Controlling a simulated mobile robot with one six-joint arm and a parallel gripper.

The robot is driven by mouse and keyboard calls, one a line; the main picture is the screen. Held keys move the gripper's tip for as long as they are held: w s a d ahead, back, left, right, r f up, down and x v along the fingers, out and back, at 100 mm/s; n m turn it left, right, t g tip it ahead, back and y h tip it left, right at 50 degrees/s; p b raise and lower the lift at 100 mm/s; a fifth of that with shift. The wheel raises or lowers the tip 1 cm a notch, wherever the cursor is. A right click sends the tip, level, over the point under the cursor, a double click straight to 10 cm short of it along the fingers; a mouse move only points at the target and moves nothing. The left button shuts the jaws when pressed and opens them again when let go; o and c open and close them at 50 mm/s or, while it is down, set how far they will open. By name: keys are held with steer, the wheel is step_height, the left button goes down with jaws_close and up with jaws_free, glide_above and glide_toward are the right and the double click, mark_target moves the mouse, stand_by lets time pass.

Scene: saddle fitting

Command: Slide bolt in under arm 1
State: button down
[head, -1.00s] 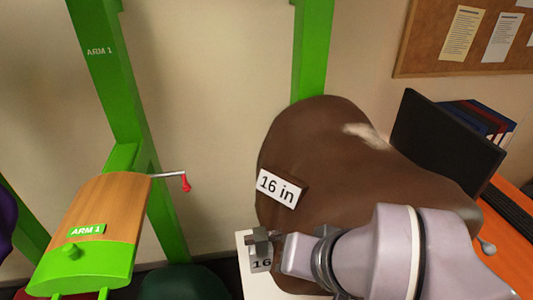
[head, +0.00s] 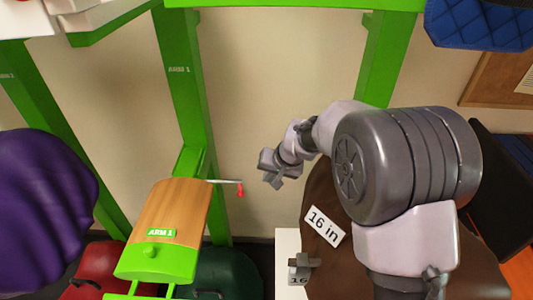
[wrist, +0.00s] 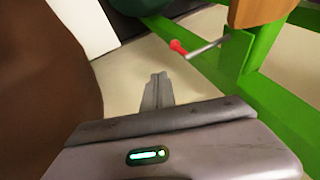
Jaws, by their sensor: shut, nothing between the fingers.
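The bolt is a thin metal rod (head: 226,182) with a red handle (head: 241,190), standing out to the right from beneath and behind arm 1 in the head view. Its inner end is hidden. Arm 1 (head: 180,207) is a wooden-topped green saddle arm on a green post, with an "ARM 1" label. In the wrist view the red handle (wrist: 178,47) and rod (wrist: 205,48) show ahead of my fingers, by a green bracket. My gripper (head: 270,181) is shut and empty, to the right of the red handle and apart from it; its fingers also show in the wrist view (wrist: 157,80).
A brown saddle with a "16 in" sign (head: 324,226) sits at the lower right, beside a metal block (head: 300,263) on a white surface. A purple saddle (head: 40,210) is at the left. A blue pad (head: 480,22) hangs top right. The wall behind my gripper is clear.

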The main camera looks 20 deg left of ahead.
steer(key=s+a+x, duration=0.1)
steer(key=a+x, duration=0.1)
steer(key=x, duration=1.1)
steer(key=shift+s+a+p, duration=0.25)
steer(key=shift+p, duration=0.05)
steer(key=s+a+p, duration=0.1)
steer(key=a, duration=0.5)
steer(key=shift+s+a, duration=0.35)
steer(key=shift+a, duration=0.05)
